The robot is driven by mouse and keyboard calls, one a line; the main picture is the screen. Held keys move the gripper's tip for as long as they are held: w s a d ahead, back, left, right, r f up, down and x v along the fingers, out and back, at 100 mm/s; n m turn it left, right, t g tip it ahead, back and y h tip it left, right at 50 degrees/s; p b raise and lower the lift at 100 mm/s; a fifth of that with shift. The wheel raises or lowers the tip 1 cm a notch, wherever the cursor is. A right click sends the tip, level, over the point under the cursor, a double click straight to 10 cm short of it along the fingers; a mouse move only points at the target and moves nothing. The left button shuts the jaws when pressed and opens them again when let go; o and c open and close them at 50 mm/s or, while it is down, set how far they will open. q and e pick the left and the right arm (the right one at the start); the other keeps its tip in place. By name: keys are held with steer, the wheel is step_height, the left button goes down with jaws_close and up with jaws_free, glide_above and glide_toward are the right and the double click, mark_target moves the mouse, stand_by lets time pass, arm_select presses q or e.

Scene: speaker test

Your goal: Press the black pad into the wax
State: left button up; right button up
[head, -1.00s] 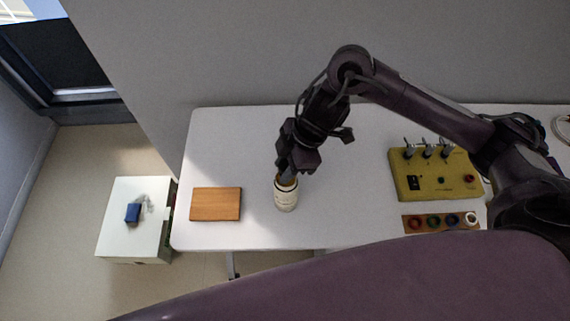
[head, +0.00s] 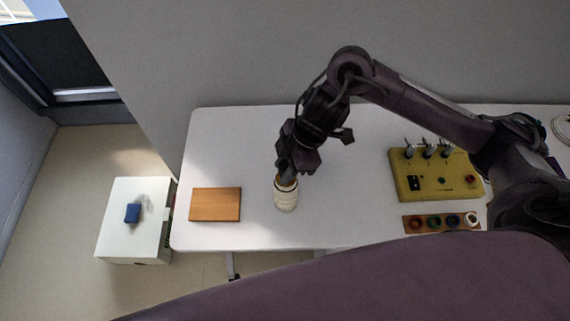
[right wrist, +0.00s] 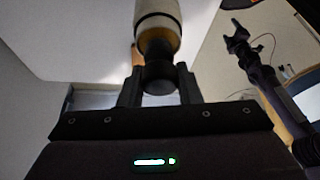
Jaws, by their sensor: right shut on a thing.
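My right gripper (head: 286,177) is at the mouth of a cream cylinder (head: 286,196) standing on the white table. In the right wrist view its fingers (right wrist: 159,88) are shut on a dark round piece (right wrist: 158,77), which looks like the black pad. The cream cylinder (right wrist: 158,14), with a dark band and tan rim, lies directly beyond that piece. I cannot tell whether they touch. No wax surface can be made out; the cylinder's inside is hidden. A dark arm with a claw-like end (right wrist: 237,40), possibly my left, shows at the upper right of the wrist view.
A brown wooden board (head: 215,204) lies left of the cylinder. A yellow box with switches (head: 436,175) and a strip of coloured rings (head: 441,222) are at right. A blue block (head: 132,213) sits on a white box (head: 128,242). Table between cylinder and yellow box is clear.

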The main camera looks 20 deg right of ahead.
mark_target(285, 165)
steer(key=shift+f, duration=0.4)
steer(key=shift+s+f, duration=0.1)
stand_by(1.7)
step_height(285, 165, up, 7)
steer(key=p, duration=0.8)
stand_by(0.8)
